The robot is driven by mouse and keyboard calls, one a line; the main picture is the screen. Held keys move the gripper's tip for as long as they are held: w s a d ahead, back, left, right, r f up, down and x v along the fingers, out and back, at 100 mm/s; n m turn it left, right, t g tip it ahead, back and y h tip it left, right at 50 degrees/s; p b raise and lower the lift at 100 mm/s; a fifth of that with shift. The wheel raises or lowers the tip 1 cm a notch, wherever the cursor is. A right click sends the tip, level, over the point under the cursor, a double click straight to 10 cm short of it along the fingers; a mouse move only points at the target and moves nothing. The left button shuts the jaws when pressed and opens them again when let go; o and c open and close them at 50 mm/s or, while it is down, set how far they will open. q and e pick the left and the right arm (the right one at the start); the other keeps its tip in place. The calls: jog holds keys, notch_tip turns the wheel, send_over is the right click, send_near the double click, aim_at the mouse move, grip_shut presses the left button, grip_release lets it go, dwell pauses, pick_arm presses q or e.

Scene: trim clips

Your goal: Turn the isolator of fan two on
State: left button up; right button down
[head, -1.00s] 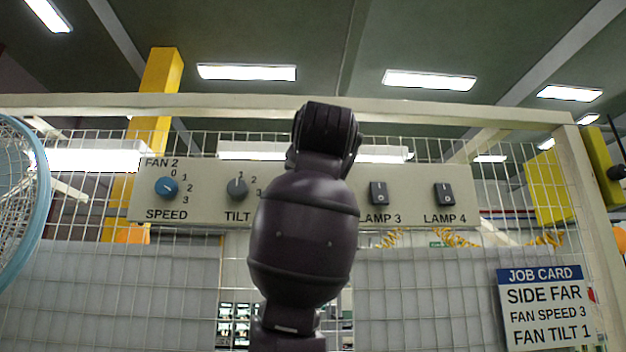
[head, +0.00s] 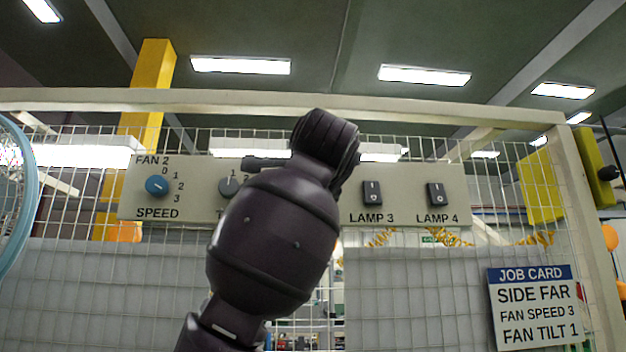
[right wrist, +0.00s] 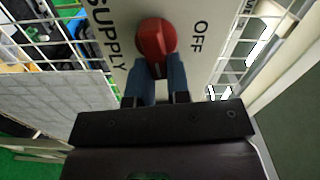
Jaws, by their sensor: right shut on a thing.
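In the right wrist view a red rotary knob (right wrist: 155,40) sits on a pale panel (right wrist: 118,58), between the words SUPPLY and OFF. The two blue fingers of my right gripper (right wrist: 157,68) are shut on the knob, one on each side. I cannot tell which way the knob points. In the head view my dark right arm covers the middle of the control panel (head: 136,205), and the red knob is hidden behind it. The FAN 2 speed dial (head: 157,186) and the partly covered tilt dial (head: 229,188) show to the left of the arm. My left gripper is out of view.
The lamp 3 switch (head: 372,193) and lamp 4 switch (head: 436,195) are to the right of my arm. A job card (head: 536,306) hangs lower right, reading SIDE FAR, FAN SPEED 3, FAN TILT 1. A blue-rimmed fan guard (head: 28,215) stands at the left edge.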

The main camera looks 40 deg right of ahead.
jog(key=shift+f+m, duration=0.15)
jog(key=shift+m, duration=0.75)
jog(key=c, duration=1.1)
grip_release()
jog(key=shift+s, duration=0.1)
jog(key=shift+b+v, duration=0.85)
jog(key=shift+v, duration=4.5)
